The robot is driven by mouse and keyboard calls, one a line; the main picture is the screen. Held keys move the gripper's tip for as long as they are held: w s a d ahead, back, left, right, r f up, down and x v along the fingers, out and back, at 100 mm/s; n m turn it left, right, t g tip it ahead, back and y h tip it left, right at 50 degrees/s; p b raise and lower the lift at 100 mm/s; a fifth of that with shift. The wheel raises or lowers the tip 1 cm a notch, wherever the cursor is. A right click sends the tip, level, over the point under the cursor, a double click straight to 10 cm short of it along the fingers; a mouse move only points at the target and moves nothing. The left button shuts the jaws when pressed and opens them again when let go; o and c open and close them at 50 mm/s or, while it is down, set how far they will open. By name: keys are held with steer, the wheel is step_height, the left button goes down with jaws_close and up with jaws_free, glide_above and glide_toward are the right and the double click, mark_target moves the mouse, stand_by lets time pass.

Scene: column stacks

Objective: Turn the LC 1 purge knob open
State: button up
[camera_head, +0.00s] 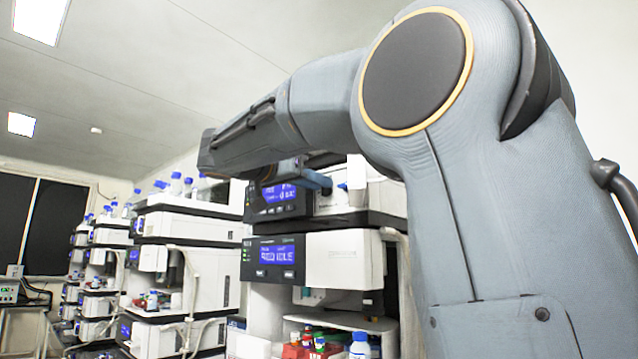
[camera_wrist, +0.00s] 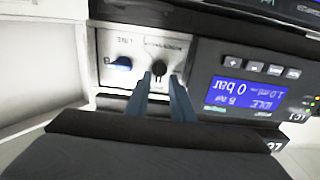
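The lettering by the black knob is too blurred to read. A blue display (camera_wrist: 245,93) shows 0 bar and IDLE, with an LC 1 label near its corner. My gripper (camera_wrist: 159,80) is open. Its two blue fingers point at the black knob, one tip on each side, with a gap between them. I cannot tell whether they touch it. In the head view my gripper (camera_head: 322,181) is at the upper module's front, partly hidden by my arm.
A second module with a blue display (camera_head: 277,254) sits below. Under it is a shelf with bottles, including a clear blue-capped one (camera_head: 360,345). More instrument stacks (camera_head: 185,270) stand to the left, with bottles on top and hanging tubes. My arm hides the right side.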

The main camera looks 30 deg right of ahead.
jaws_close()
steer(key=shift+d, duration=0.15)
steer(key=shift+w+a+f+n+b, duration=0.15)
steer(key=shift+w+f+n, duration=0.1)
steer(key=shift+n, duration=2.6)
steer(key=shift+w+a+f+n+b, duration=0.1)
steer(key=shift+w+f+n, duration=0.1)
steer(key=shift+n, duration=2.7)
steer(key=shift+w+a+f+n+b, duration=0.15)
steer(key=shift+w+f+n, duration=0.1)
steer(key=shift+n, duration=2.6)
